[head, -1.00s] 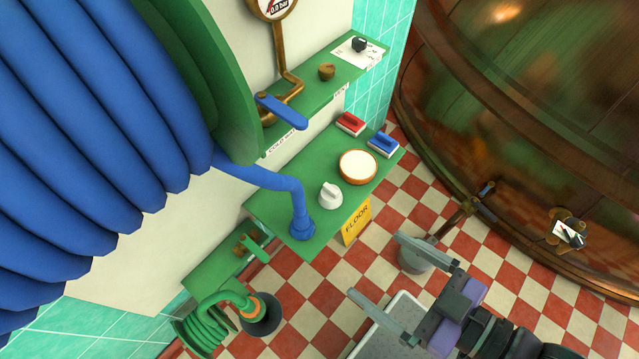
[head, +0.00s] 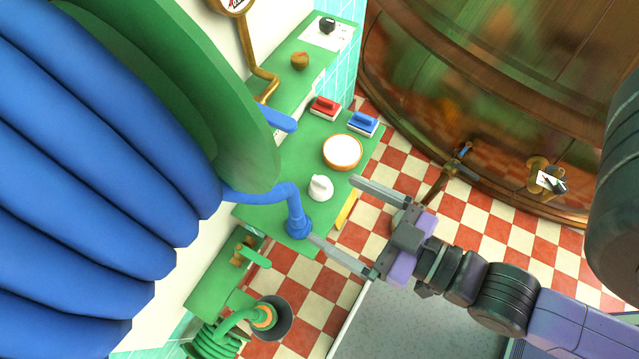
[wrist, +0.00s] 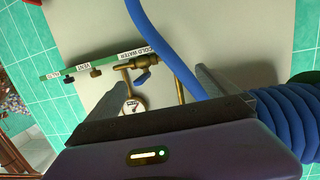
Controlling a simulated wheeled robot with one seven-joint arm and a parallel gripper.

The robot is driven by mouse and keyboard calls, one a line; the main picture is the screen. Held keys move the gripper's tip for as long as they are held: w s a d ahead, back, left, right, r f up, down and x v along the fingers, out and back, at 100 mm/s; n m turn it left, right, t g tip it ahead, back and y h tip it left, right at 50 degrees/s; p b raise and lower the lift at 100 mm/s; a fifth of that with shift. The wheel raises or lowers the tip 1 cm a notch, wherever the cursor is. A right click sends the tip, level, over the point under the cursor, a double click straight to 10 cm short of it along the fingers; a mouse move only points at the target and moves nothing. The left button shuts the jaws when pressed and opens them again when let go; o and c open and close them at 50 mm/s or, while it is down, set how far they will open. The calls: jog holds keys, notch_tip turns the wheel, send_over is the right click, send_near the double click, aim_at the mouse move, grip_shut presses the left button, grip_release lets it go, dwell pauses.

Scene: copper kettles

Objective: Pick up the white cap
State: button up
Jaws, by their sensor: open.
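The white cap (head: 320,187) is a small ridged knob. It stands on the lower green shelf (head: 278,212), between the blue hose fitting and a round copper-rimmed dish, and I do not make it out in the wrist view. My gripper (head: 332,209) is open and empty. In the head view its two fingertips reach the shelf's right edge, with the cap just to the left of the gap between them. How high the fingers are above the shelf is hard to tell. The wrist view shows the spread fingers (wrist: 155,85) facing the wall.
The round dish (head: 342,151), a red brush (head: 325,108) and a blue brush (head: 363,123) stand farther back. A big blue hose reel (head: 80,170) fills the left. A copper kettle (head: 480,90) stands at the right.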

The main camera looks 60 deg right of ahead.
jog(key=w+d+f+m+g+h+b, duration=0.1)
jog(key=w+d+f+m+g+h, duration=0.3)
jog(key=w+d+f, duration=0.65)
jog(key=w+d+f+m+g+y+b, duration=0.15)
jog(key=w+d+f+m, duration=0.5)
jog(key=w, duration=0.65)
jog(key=m+g+y, duration=0.3)
jog(key=m+g, duration=0.4)
jog(key=g, duration=0.4)
send_over(321, 186)
jog(key=w, duration=0.1)
jog(key=shift+t, duration=0.25)
jog(key=f, duration=1.1)
jog(key=shift+w+d+f, duration=0.1)
jog(key=shift+d+f, duration=0.1)
jog(key=shift+f, duration=0.25)
jog(key=f, duration=0.4)
jog(key=f+b, duration=0.1)
jog(key=f, duration=0.2)
jog(key=shift+s+d+f, duration=0.1)
jog(key=shift+s+d, duration=0.15)
jog(key=shift+s, duration=0.05)
jog(key=shift+c, duration=0.5)
